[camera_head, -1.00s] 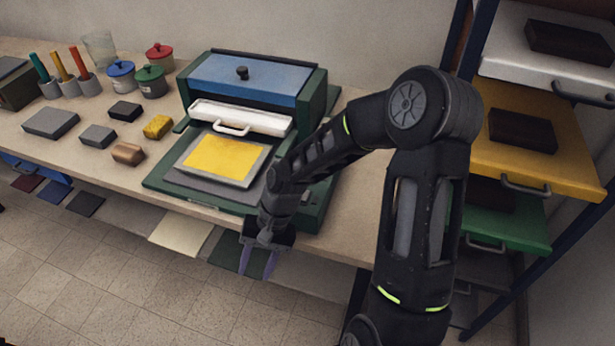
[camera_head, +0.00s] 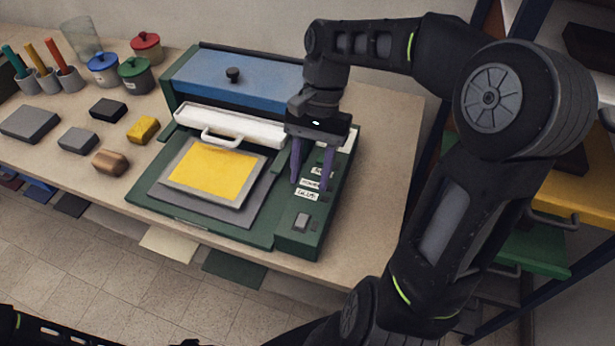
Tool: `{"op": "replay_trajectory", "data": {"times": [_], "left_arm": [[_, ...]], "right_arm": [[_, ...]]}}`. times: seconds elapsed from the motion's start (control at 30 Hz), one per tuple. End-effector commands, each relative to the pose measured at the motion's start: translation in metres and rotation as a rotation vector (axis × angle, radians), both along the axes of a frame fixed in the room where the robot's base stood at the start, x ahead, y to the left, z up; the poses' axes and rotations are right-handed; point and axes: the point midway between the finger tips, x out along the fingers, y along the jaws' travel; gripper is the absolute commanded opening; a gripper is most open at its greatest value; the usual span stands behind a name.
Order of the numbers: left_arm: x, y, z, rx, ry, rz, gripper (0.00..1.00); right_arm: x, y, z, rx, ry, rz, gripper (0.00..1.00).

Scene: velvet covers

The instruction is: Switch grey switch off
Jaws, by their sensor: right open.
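The grey switch (camera_head: 301,221) sits on the near end of the green side panel (camera_head: 289,239) of the press, below a white label (camera_head: 306,195). It shows clearly and nothing touches it. My right gripper (camera_head: 311,184) points down over the same panel, farther back than the switch, with its two purple fingers apart and empty. The fingers partly cover the white labels, and whatever lies behind them on the panel is hidden. I cannot tell whether the fingertips touch the panel. My left gripper is not in view; only a dark piece of my left arm shows at the bottom left.
The press has a blue lid (camera_head: 235,82), a white handle bar (camera_head: 222,137) and a yellow sheet (camera_head: 212,170) on its bed. Several blocks and pots stand to the left. A drawer rack (camera_head: 560,190) stands at the right. The table right of the press is clear.

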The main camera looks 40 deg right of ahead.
Motion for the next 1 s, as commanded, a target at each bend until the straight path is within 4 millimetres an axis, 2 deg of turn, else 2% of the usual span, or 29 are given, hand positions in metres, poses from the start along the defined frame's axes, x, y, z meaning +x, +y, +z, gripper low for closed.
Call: {"op": "replay_trajectory", "data": {"times": [0.37, 0.53, 1.0], "left_arm": [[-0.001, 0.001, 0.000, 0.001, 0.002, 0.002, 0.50], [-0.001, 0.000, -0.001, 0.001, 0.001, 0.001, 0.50], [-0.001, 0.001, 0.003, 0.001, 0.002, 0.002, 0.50]], "right_arm": [[-0.001, -0.001, 0.001, -0.002, 0.002, -0.002, 0.42], [-0.002, 0.001, -0.004, -0.001, 0.004, -0.002, 0.42], [-0.016, 0.021, -0.062, 0.000, 0.006, -0.001, 0.42]]}}
